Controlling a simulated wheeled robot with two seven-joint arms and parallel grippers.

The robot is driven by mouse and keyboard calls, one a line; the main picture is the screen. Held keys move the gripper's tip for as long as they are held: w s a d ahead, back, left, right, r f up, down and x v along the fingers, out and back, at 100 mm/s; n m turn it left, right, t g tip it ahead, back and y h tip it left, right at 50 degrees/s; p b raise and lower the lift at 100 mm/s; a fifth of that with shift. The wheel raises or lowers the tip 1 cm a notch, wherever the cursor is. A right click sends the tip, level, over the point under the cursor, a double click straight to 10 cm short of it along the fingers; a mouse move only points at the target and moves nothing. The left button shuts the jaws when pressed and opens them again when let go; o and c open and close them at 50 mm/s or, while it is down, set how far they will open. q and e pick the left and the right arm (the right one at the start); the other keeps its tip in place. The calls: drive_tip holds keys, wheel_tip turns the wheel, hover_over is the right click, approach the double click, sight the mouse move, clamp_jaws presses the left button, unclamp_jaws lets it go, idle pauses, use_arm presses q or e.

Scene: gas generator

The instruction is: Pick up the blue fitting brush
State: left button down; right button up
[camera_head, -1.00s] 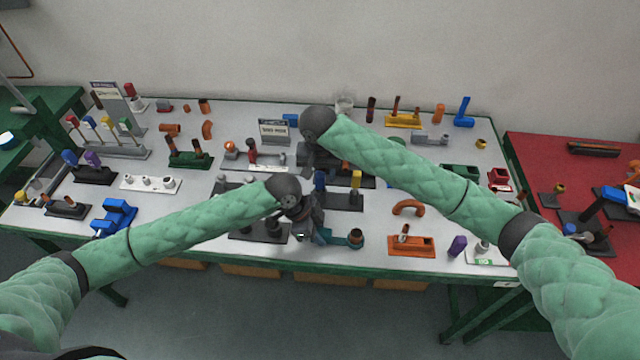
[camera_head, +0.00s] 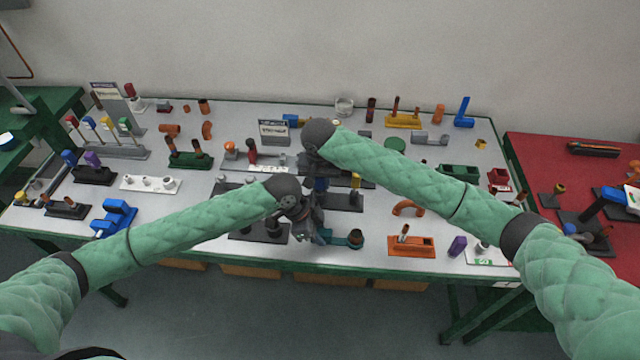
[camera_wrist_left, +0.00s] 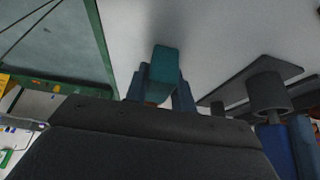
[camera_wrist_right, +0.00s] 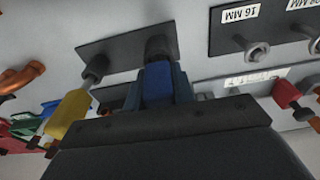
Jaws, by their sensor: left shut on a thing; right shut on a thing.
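The blue fitting brush (camera_head: 321,184) stands on a dark base plate beside a yellow-handled brush (camera_head: 355,181). My right gripper (camera_head: 317,177) is shut on its blue handle, which shows between the fingers in the right wrist view (camera_wrist_right: 158,84). The handle's end sits at a dark round post of the plate (camera_wrist_right: 110,48); I cannot tell whether it is seated or clear. My left gripper (camera_head: 312,230) is shut on a teal tool (camera_head: 343,239) near the table's front edge. The teal tool also shows between the fingers in the left wrist view (camera_wrist_left: 163,66).
My two grippers are close together, the left one just in front of the right. A dark block with posts (camera_head: 257,231) is left of the left gripper. An orange bent pipe (camera_head: 408,207) and an orange base (camera_head: 411,246) lie to the right.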

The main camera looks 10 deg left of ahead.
wheel_tip(320, 180, up, 9)
drive_tip(key=shift+s+d+r, duration=0.1)
drive_tip(key=shift+r, duration=0.2)
drive_tip(key=s+d+r, duration=0.2)
drive_tip(key=s+d, duration=0.8)
drive_tip(key=s, duration=0.3)
drive_tip(key=shift+s+d, duration=0.15)
drive_tip(key=shift+d, duration=0.2)
drive_tip(key=shift+f, duration=2.85)
drive_tip(key=shift+f, duration=1.25)
